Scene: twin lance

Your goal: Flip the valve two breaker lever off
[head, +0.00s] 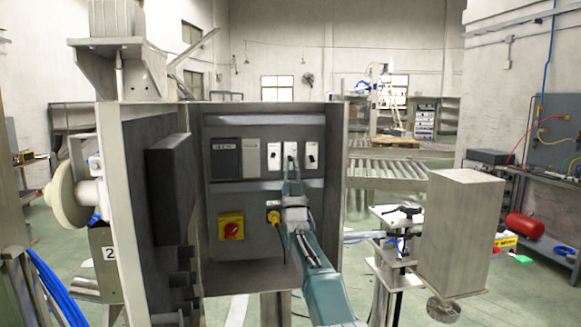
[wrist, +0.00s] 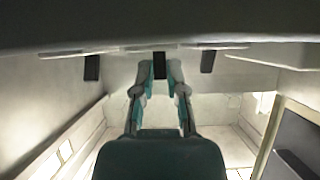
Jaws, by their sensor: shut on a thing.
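Three white breakers sit side by side in the upper row of an open cabinet. The middle breaker (head: 290,150) has my gripper (head: 291,170) at its front, and the gripper hides its lower part. In the wrist view my gripper (wrist: 160,72) is shut on the middle black lever (wrist: 159,61), with one finger on each side. The left breaker (head: 274,156) and the right breaker (head: 310,155) have their own levers. In the wrist view the left lever (wrist: 92,67) and the right lever (wrist: 207,62) stand clear of the fingers. Breaker labels are not readable.
The cabinet (head: 336,200) walls close in on both sides of my arm. Its door (head: 135,220) stands open at left. A red knob on a yellow plate (head: 231,227) and a yellow plug with a cable (head: 273,214) sit below the breakers. A metal box (head: 460,230) stands at right.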

